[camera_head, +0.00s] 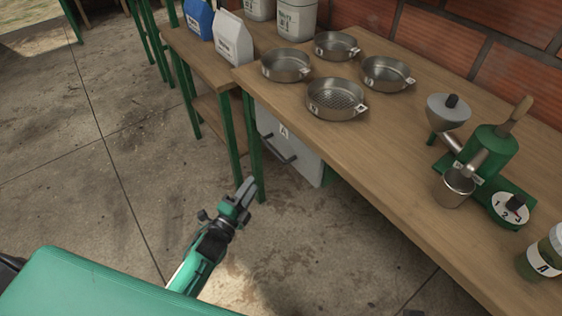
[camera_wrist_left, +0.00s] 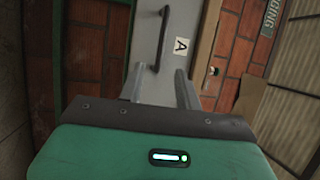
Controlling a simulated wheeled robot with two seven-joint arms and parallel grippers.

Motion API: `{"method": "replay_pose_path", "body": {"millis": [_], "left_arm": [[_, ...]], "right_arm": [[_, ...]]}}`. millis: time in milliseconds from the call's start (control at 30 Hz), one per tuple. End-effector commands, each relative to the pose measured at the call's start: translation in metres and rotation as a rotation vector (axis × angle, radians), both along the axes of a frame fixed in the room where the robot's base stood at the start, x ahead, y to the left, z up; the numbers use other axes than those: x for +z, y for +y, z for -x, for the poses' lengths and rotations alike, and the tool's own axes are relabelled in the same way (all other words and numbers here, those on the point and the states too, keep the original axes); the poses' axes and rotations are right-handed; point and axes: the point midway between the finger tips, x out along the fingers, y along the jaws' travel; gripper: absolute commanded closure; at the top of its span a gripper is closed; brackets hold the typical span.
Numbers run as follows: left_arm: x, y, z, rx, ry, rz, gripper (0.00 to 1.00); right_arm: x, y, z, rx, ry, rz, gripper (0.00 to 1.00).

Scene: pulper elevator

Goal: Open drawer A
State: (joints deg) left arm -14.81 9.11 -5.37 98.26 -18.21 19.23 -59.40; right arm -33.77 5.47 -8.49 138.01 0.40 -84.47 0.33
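Drawer A (camera_head: 288,143) is a pale grey front under the wooden table, with a white label "A" and a dark bar handle (camera_head: 281,153). It looks shut. In the left wrist view the grey front (camera_wrist_left: 182,40) shows turned on its side, with the handle (camera_wrist_left: 161,40) ahead and left of centre and the label to its right. My left gripper (camera_head: 243,190) is in front of and below the drawer, apart from the handle. In the wrist view its two fingers (camera_wrist_left: 157,88) are spread with nothing between them. My right gripper is not seen.
A green table leg (camera_head: 252,150) stands close by the left gripper. The wooden table (camera_head: 390,150) above holds several metal sieves (camera_head: 336,98), a green grinder (camera_head: 490,150) and a jar (camera_head: 545,255). The concrete floor in front is clear.

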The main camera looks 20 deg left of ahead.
Motion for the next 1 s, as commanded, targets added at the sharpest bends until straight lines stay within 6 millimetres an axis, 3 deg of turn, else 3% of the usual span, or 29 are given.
{"method": "replay_pose_path", "body": {"millis": [167,700,1000], "left_arm": [[0.007,-0.003,-0.010,-0.001,-0.016,-0.008,0.66],[0.022,-0.027,-0.099,-0.001,-0.012,-0.004,0.66],[0.027,-0.035,-0.128,-0.001,-0.009,-0.005,0.66]], "right_arm": [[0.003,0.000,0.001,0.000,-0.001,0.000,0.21],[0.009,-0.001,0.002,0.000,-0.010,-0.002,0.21],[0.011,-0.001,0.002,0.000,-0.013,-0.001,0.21]]}}
